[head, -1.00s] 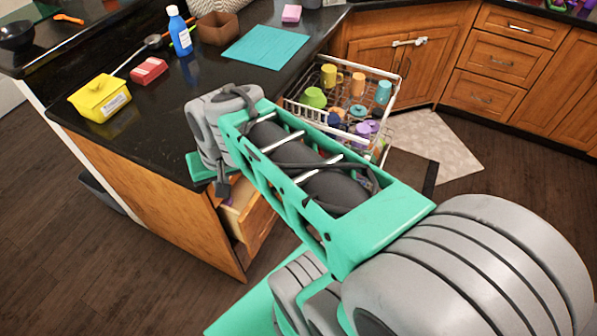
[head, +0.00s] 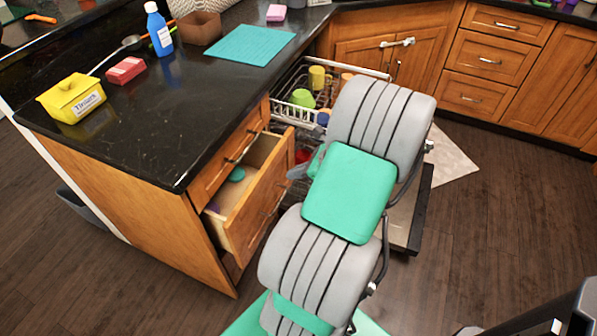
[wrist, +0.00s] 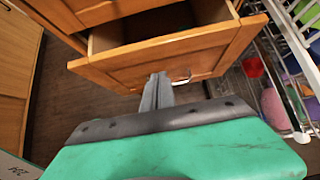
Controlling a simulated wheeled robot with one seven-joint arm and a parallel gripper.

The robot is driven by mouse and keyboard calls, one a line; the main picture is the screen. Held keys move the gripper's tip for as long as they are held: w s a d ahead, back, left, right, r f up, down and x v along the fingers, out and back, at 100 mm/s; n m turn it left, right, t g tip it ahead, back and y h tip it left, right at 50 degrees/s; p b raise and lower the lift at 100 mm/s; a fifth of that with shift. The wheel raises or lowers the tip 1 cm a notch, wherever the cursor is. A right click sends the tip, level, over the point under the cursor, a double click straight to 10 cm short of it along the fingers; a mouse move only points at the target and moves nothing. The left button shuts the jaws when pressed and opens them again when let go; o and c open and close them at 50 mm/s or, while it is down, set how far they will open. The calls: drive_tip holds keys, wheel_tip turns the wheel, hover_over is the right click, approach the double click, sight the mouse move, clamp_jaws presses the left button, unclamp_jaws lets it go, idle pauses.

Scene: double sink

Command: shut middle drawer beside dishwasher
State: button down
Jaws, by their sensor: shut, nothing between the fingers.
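The middle drawer (head: 262,200) beside the dishwasher stands open in the head view, with a green item and a purple item inside. In the wrist view its wooden front (wrist: 165,62) with a metal handle spans the upper middle. My gripper (wrist: 158,78) is shut and empty, with its fingertips over the lower part of the drawer front, left of the handle. I cannot tell whether they touch it. In the head view my arm hides most of the gripper. The open dishwasher (head: 300,122) has its racks pulled out to the right of the drawer.
The black counter (head: 150,140) holds a yellow tub (head: 72,98), a red sponge (head: 126,70), a blue bottle (head: 158,30) and a teal mat (head: 251,45). The dishwasher's lowered door (head: 408,215) is close to my arm. Dark floor is open at the left and lower right.

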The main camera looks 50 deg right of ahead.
sight(265, 175)
drive_tip(key=w+f, duration=0.1)
drive_tip(key=w, duration=0.1)
drive_tip(key=w+a+f, duration=0.1)
drive_tip(key=w, duration=0.1)
drive_tip(key=w+a+f, duration=0.1)
drive_tip(key=w, duration=0.1)
drive_tip(key=shift+w+a+f+b, duration=0.15)
drive_tip(key=shift+a+f+b, duration=0.1)
drive_tip(key=shift+b, duration=0.1)
drive_tip(key=shift+w, duration=0.4)
drive_tip(key=shift+w, duration=0.1)
